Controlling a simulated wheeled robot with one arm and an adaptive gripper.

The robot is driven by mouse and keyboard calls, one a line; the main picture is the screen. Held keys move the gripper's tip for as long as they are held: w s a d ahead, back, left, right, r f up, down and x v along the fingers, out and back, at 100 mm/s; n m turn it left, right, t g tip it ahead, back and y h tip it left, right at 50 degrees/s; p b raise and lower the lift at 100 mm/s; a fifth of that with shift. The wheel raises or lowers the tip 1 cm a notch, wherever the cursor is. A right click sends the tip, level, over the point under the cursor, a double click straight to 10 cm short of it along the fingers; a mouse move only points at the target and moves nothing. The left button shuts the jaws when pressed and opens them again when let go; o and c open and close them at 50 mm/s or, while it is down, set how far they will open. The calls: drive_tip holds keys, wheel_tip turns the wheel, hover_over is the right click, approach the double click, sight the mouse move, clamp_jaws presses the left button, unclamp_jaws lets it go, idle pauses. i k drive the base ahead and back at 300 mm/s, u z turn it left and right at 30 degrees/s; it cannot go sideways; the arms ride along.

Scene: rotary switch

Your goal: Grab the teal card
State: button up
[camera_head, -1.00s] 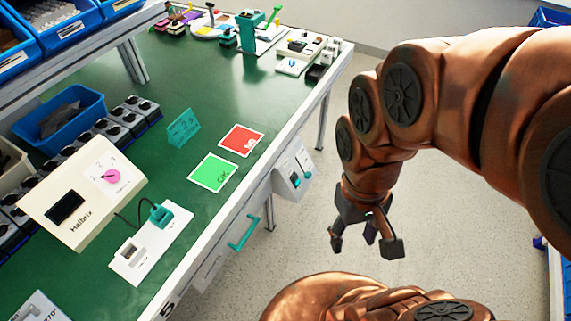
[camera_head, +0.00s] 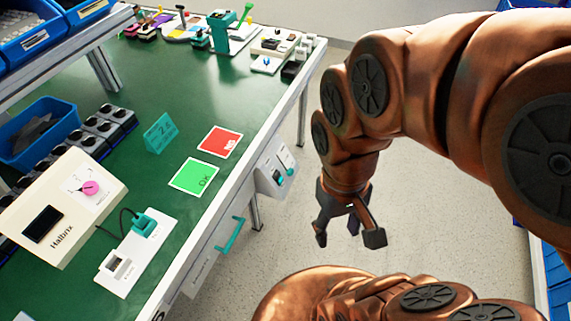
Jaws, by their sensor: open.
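The teal card (camera_head: 160,133) stands tilted up on the green tabletop, behind and left of a flat green card and a flat red card. It has small markings that I cannot read. My gripper (camera_head: 346,236) hangs over the floor to the right of the table, pointing down, with its fingers spread and nothing between them. It is well apart from the teal card.
The red card (camera_head: 220,141) and green card (camera_head: 194,177) lie near the table's right edge. A white Halbrix box (camera_head: 62,209) with a pink knob and a white plate with a teal plug (camera_head: 146,224) stand at the front left. A blue bin (camera_head: 38,130) is at left.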

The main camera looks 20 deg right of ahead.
sight(157, 138)
drive_tip(key=z, duration=0.7)
drive_tip(key=i, duration=1.15)
drive_tip(key=u, duration=3.55)
